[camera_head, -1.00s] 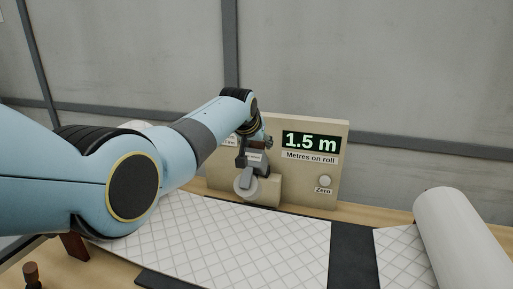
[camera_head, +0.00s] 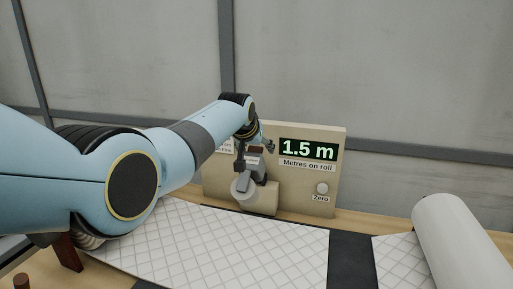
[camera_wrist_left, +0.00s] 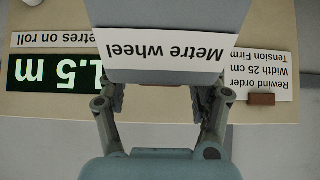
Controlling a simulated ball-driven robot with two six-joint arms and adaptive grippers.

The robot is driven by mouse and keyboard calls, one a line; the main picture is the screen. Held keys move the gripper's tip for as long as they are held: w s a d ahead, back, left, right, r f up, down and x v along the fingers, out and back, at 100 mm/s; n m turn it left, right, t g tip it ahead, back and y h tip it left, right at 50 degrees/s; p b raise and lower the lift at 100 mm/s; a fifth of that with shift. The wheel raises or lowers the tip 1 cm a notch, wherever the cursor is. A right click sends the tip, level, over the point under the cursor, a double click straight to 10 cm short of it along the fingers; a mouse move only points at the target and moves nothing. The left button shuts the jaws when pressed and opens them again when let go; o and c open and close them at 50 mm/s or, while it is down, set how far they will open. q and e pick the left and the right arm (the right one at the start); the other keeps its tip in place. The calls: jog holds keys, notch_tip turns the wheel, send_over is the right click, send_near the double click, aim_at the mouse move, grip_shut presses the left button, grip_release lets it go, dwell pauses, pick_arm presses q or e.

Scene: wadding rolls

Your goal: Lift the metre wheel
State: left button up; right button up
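The metre wheel (camera_head: 244,188) is a pale disc on a grey arm, low at the front of a beige counter panel, close over the quilted wadding. Whether it touches the wadding is unclear. Its grey block with the "Metre wheel" label (camera_wrist_left: 165,50) fills the upper middle of the left wrist view. My left gripper (camera_head: 254,153) is at this block, in front of the panel. In the left wrist view its fingers (camera_wrist_left: 161,98) stand wide apart, with panel visible between them. The block hides the fingertips, so contact is unclear. My right gripper is in neither view.
The beige panel (camera_head: 315,191) carries a display (camera_head: 308,150) reading 1.5 m and a Zero button (camera_head: 322,188). The quilted wadding (camera_head: 235,245) lies across the table. A large white roll (camera_head: 460,245) is at the right. A grey wall stands behind.

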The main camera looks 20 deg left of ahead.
pick_arm(q)
jog(key=v, duration=1.2)
dwell(0.4)
